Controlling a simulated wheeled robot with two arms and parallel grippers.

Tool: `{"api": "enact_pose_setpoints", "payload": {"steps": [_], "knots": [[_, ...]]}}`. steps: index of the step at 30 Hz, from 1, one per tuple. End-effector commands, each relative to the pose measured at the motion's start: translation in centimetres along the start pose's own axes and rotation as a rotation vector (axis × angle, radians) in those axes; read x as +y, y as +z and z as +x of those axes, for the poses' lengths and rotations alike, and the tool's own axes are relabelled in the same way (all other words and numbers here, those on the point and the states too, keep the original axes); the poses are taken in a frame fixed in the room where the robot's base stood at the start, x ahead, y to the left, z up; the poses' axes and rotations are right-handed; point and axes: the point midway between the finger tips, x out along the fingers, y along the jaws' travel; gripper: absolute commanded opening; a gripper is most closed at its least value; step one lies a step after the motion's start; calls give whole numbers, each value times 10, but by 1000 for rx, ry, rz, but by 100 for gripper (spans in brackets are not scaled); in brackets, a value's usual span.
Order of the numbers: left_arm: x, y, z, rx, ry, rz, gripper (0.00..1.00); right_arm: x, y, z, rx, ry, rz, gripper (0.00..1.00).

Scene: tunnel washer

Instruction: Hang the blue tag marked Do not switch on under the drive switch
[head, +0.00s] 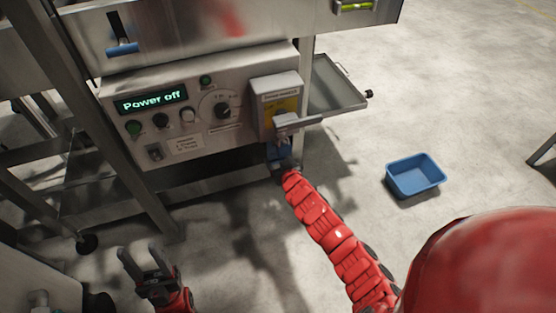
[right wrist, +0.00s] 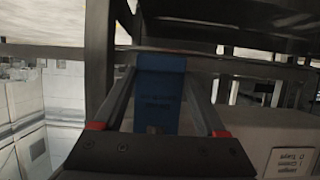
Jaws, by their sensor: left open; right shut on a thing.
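The drive switch (head: 276,90) is a grey box with a yellow plate and a grey handle (head: 299,122) at the right end of the control panel. The blue tag (head: 279,152) is just below it, partly hidden by my right gripper (head: 286,166). In the right wrist view the blue tag (right wrist: 159,92) stands upright between the fingers of my right gripper (right wrist: 160,78), which is shut on it. The tag's writing is unreadable, and I cannot tell whether it touches a hook. My left gripper (head: 148,262) is open and empty at lower left.
The panel's display (head: 151,100) reads "Power off", with buttons and a rotary knob (head: 222,111) beside it. A metal tray (head: 338,88) juts out right of the switch. A blue bin (head: 415,176) stands on the clear floor at right. Frame legs stand at left.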

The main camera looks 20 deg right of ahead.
Motion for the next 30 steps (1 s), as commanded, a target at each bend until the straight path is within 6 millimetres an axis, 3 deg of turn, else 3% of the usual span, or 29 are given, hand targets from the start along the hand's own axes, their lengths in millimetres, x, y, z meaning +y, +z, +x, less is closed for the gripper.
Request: {"api": "enact_pose_setpoints", "payload": {"steps": [13, 14, 18, 26, 30], "knots": [[0, 0, 0, 0, 0, 0, 50, 0, 0, 0, 0, 0, 0, 21], [0, 0, 0, 0, 0, 0, 50, 0, 0, 0, 0, 0, 0, 76], [0, 0, 0, 0, 0, 0, 50, 0, 0, 0, 0, 0, 0, 100], [0, 0, 0, 0, 0, 0, 50, 0, 0, -1, 0, 0, 0, 100], [0, -1, 4, 0, 0, 0, 50, 1, 1, -11, -1, 0, -1, 100]]}}
